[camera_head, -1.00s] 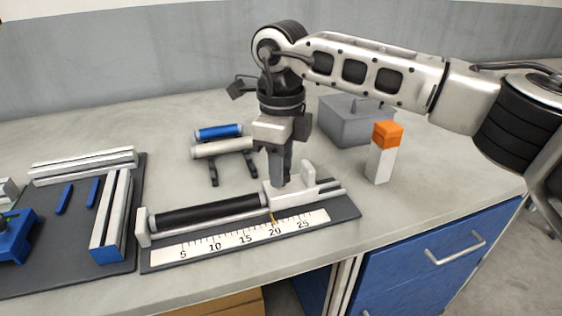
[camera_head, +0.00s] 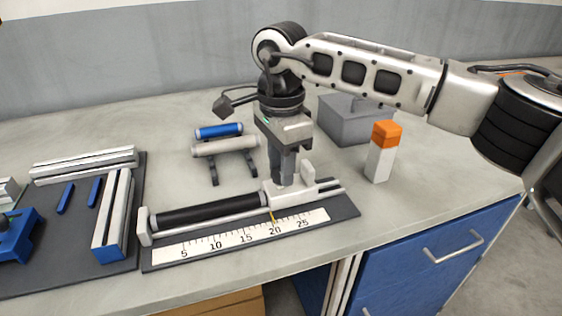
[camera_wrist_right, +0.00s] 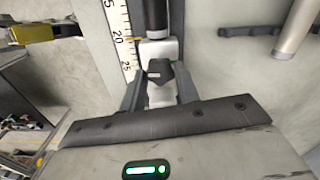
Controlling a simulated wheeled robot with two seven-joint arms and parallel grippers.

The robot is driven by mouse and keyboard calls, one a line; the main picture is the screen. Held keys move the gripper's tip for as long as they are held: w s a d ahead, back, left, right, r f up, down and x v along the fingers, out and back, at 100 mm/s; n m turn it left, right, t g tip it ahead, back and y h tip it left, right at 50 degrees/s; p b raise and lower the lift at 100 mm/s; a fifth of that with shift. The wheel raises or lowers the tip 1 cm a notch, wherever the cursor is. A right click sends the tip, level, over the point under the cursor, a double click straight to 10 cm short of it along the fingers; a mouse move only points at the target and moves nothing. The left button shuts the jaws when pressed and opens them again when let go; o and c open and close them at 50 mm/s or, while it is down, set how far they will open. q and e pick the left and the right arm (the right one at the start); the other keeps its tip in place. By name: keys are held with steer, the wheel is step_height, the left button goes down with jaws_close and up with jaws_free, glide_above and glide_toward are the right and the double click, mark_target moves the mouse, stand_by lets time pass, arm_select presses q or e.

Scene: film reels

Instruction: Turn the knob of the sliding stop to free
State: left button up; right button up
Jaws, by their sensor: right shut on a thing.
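The sliding stop (camera_head: 291,199) is a white block on the rail at the right end of a ruler fixture, its yellow pointer (camera_head: 272,216) near 20. My right gripper (camera_head: 283,181) points straight down over it. In the right wrist view its fingers are shut on the dark knob (camera_wrist_right: 159,73) on top of the stop (camera_wrist_right: 156,50). A small green mark (camera_wrist_right: 173,63) shows beside the knob. In the head view the fingers hide the knob. My left gripper is not in view.
A black roller (camera_head: 205,213) lies left of the stop, behind the ruler scale (camera_head: 240,239). An orange-topped white block (camera_head: 381,160) and a grey box (camera_head: 350,123) stand to the right and behind. A stand with blue and pale rollers (camera_head: 222,146) is behind. Front counter is clear.

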steer(key=shift+r+n, duration=0.1)
steer(key=shift+n, duration=0.3)
steer(key=o, duration=1)
steer(key=shift+c, duration=0.2)
step_height(320, 180, up, 16)
steer(key=p, duration=0.1)
